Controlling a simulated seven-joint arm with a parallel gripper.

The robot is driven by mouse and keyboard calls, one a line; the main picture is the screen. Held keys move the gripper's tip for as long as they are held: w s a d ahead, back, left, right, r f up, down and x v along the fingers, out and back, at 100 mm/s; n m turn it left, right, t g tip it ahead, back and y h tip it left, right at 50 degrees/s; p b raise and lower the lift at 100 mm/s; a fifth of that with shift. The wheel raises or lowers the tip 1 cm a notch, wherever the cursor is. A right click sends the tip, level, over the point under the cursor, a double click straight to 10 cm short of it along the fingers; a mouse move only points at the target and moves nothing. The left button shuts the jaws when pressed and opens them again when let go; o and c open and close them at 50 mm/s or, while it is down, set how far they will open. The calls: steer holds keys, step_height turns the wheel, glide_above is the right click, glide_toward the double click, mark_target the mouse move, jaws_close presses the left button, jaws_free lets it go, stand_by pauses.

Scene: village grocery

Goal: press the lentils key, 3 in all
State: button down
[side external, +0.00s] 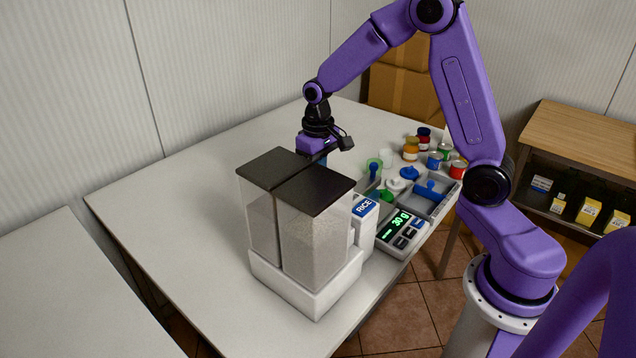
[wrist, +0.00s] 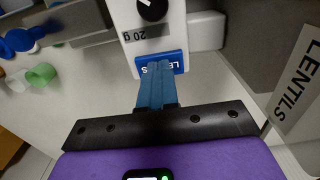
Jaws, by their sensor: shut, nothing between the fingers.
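In the wrist view my gripper (wrist: 157,68) is shut, its blue fingers together and empty. In the side view my gripper (side external: 322,160) is behind the twin-hopper dispenser (side external: 308,284), which hides the lentils key. A blue "RICE" label (side external: 366,208) shows on its right.
A scale (side external: 404,236) with a green display reading 30 g stands right of the dispenser. A grey tray (side external: 436,203) with blue tools and several small jars (side external: 411,150) lie behind it. A "LENTILS" sign (wrist: 300,85) is at right in the wrist view. The table's left side is clear.

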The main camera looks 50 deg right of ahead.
steer(key=shift+f, duration=0.15)
steer(key=shift+r, duration=1.15)
steer(key=shift+f, duration=1.05)
stand_by(0.7)
steer(key=shift+r, duration=1.05)
stand_by(0.7)
steer(key=shift+r, duration=2.5)
steer(key=s+a+n, duration=0.4)
steer(key=s+n, duration=0.2)
steer(key=s, duration=0.8)
steer(key=s+a+n, duration=0.3)
steer(key=s+n, duration=0.3)
steer(key=s, duration=0.9)
steer(key=shift+a+n, duration=0.3)
steer(key=shift+a, duration=0.05)
